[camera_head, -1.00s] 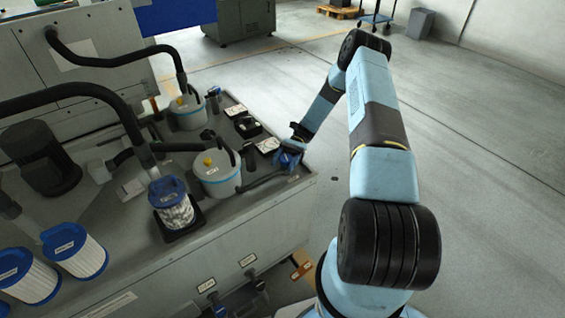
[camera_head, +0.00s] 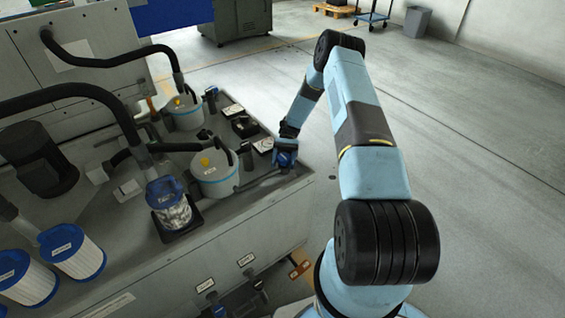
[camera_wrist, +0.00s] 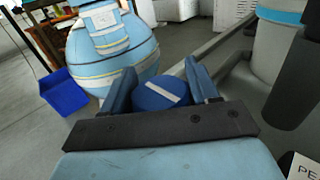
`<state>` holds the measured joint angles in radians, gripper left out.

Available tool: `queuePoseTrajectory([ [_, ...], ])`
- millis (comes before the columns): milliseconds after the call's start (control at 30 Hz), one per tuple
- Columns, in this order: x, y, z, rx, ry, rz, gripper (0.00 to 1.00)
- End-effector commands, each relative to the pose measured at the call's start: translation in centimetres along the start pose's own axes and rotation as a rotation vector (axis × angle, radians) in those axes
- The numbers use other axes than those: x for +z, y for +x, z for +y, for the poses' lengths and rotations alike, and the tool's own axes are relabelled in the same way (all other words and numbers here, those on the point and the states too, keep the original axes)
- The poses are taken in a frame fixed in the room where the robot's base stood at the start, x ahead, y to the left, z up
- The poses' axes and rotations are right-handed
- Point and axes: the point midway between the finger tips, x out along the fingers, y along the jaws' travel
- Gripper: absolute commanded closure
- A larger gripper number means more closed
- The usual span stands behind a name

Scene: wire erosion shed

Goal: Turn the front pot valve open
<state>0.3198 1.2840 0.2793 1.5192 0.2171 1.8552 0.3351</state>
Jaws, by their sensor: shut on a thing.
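The front pot (camera_head: 214,178) is white with a blue band and stands on the bench, with a yellow piece (camera_head: 204,161) on its lid. A dark pipe (camera_head: 258,181) runs from it toward my gripper (camera_head: 286,158) at the bench's right edge. In the wrist view my gripper (camera_wrist: 163,92) is shut on a round blue knob (camera_wrist: 163,95) with a white bar across its top, one finger on each side. I take this knob to be the front pot valve. The head view hides most of it. The front pot also shows at upper right of the wrist view (camera_wrist: 275,50).
A second pot (camera_head: 184,116) stands behind the front pot, with black trays (camera_head: 244,126) beside it. Black hoses (camera_head: 70,95) arch over the bench. Blue-topped filters (camera_head: 72,250) stand at left. Open floor (camera_head: 460,130) lies right of the bench.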

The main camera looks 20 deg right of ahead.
Motion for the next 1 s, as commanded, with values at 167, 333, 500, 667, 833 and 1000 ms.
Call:
queuePoseTrajectory([
  [167, -0.1, 0.1, 0.1, 0.0, 0.002, -0.002, 0.33],
  [333, -0.1, 0.1, 0.0, 0.0, 0.001, -0.001, 0.2],
  [500, 0.0, 0.0, 0.0, -0.001, 0.001, -0.001, 0.2],
  [667, -0.1, -0.6, 0.0, -0.001, 0.001, 0.0, 0.2],
  [833, -0.1, -2.7, 0.0, -0.001, 0.001, 0.002, 0.2],
  [1000, -0.2, -5.0, 0.0, -0.001, 0.001, 0.0, 0.2],
])
